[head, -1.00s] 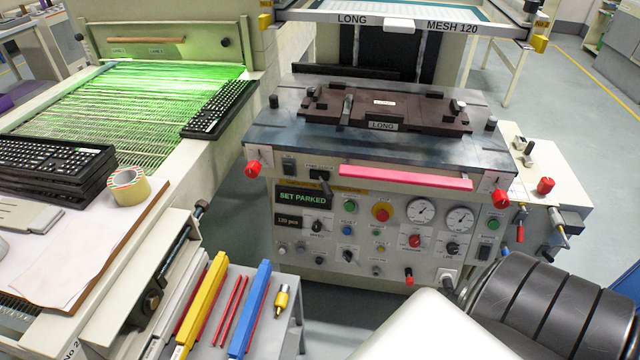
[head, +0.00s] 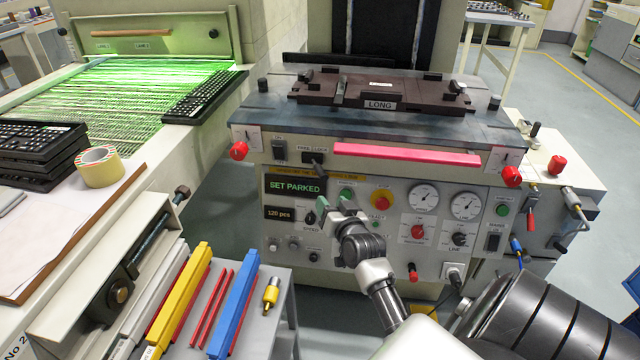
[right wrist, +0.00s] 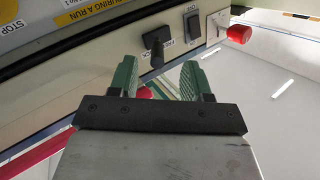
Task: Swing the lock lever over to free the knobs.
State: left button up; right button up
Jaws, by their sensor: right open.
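The lock lever (head: 316,161) is a short black lever on a dark plate marked FREE and LOCK, on the machine's front, above the SET PARKED display. It also shows in the right wrist view (right wrist: 156,50). A red knob (head: 239,150) sits at the left end of the front, and another red knob (head: 512,176) at the right end. My right gripper (head: 334,201), with green fingers, is open and empty, below the lever in the head view. In the right wrist view the lever stands beyond the gap between the fingertips (right wrist: 158,75), apparently untouched. My left gripper is out of view.
An OFF-marked rocker switch (right wrist: 193,24) sits between the lever and the left red knob. A pink bar (head: 406,155) runs along the front edge. The control panel (head: 397,250) has several buttons and gauges. A side table (head: 255,325) with coloured bars stands at lower left.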

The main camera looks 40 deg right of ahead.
aim_at(320, 167)
jog(key=shift+t+h, duration=0.3)
jog(key=w+d+r, duration=0.1)
jog(key=w, duration=0.2)
jog(key=w+d+b, duration=0.1)
jog(key=w+d, duration=0.1)
jog(key=w+d+r, duration=0.1)
jog(key=w, duration=0.2)
jog(key=shift+w+d+r+b, duration=0.25)
jog(key=shift+w+r+b, duration=0.05)
jog(key=shift+r+b, duration=0.1)
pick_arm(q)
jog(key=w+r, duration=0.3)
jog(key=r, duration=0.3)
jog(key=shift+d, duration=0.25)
pick_arm(e)
jog(key=shift+w+d, duration=0.2)
jog(key=shift+w, duration=0.4)
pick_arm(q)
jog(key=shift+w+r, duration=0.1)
pick_arm(e)
grip_shut()
